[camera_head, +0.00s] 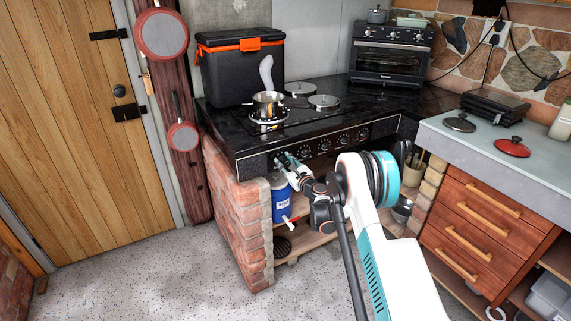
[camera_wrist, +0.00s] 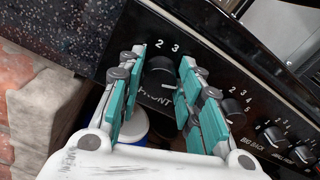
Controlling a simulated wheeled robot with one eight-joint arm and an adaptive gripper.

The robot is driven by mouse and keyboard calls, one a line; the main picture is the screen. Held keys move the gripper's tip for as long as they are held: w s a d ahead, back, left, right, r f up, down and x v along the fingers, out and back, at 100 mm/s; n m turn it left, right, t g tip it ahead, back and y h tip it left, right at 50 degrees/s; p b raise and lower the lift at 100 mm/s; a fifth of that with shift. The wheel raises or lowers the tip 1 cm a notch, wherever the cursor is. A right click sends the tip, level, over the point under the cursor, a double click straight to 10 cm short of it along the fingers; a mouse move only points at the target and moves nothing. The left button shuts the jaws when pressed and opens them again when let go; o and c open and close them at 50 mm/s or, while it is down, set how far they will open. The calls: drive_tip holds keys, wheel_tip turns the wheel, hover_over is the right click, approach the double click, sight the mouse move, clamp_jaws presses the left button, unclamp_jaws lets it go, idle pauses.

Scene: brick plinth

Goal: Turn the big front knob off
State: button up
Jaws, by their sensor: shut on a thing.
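The black stove (camera_head: 325,135) has a row of black knobs along its front panel. In the wrist view, the big front knob (camera_wrist: 159,70) is between my two teal-padded fingers, with the numbers 2 and 3 beside it and a partly hidden label ending in "ONT" below. My gripper (camera_wrist: 164,60) is shut on this knob, one finger on each side. In the head view my gripper (camera_head: 283,161) reaches the left end of the stove's panel and hides the knob there.
More knobs, including the big back knob (camera_wrist: 274,135), sit to the right. A pot (camera_head: 268,104) stands on the front left burner. A blue container (camera_head: 282,200) is on the shelf under the stove. A brick plinth (camera_head: 238,215) stands left; the floor there is clear.

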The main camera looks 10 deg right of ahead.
drive_tip(key=n, duration=0.4)
drive_tip(key=shift+n, duration=0.4)
drive_tip(key=n, duration=0.3)
drive_tip(key=shift+a+n, duration=0.1)
drive_tip(key=shift+n, duration=0.2)
drive_tip(key=n, duration=0.4)
drive_tip(key=shift+f, duration=0.15)
drive_tip(key=n, duration=0.5)
drive_tip(key=shift+f, duration=0.1)
drive_tip(key=n, duration=0.3)
drive_tip(key=shift+n, duration=0.3)
drive_tip(key=n, duration=0.3)
drive_tip(key=shift+f+n, duration=0.1)
drive_tip(key=shift+n, duration=0.3)
drive_tip(key=n, duration=0.4)
drive_tip(key=shift+f+n, duration=0.1)
drive_tip(key=shift+n, duration=1.6)
